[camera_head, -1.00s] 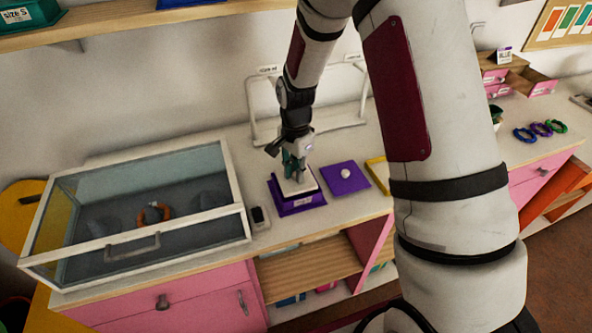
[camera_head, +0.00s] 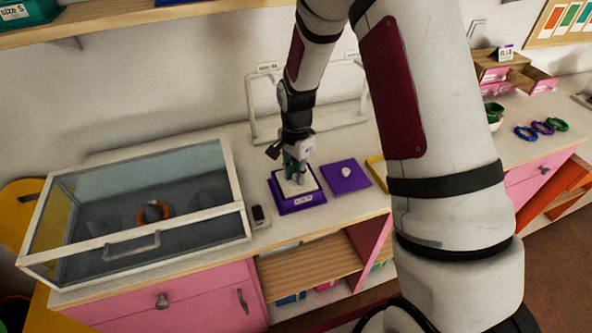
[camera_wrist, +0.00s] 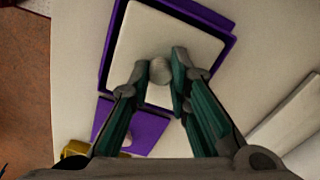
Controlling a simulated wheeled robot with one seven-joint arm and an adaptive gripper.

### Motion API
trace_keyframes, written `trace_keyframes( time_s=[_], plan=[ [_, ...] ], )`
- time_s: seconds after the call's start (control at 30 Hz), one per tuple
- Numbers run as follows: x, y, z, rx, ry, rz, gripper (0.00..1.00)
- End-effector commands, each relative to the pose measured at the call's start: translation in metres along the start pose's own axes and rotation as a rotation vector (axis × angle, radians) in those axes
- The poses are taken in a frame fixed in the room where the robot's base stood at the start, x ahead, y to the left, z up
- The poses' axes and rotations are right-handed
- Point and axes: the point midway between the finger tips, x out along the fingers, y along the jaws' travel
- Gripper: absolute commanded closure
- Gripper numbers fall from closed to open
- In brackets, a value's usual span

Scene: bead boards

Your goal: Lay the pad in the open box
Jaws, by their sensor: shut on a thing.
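The pad is a pale square with a small round knob; it shows at the purple box in the head view (camera_head: 306,185) and fills the top of the wrist view (camera_wrist: 150,32). The open purple box (camera_head: 303,204) stands on the counter, its purple rim (camera_wrist: 212,12) showing around the pad. My gripper (camera_head: 297,179) points down over the box; in the wrist view its fingertips (camera_wrist: 160,72) are shut on the pad's knob. The pad appears level within the box walls. Whether it touches the floor of the box is hidden.
A purple lid (camera_head: 338,180) with a pale knob lies right of the box. A glass-topped case (camera_head: 140,205) and a small dark device (camera_head: 259,215) stand to the left. A white wire stand (camera_head: 252,105) is behind. A yellow frame (camera_head: 377,172) lies farther right.

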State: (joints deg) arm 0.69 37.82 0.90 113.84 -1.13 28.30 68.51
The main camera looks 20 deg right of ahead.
Motion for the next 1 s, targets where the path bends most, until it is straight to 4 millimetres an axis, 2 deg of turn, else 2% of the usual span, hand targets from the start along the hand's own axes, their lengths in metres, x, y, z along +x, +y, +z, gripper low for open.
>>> trace_keyframes(
  time_s=[1.0],
  plan=[
    [0.019, 0.000, 0.000, -0.001, 0.000, 0.001, 0.96]
  ],
)
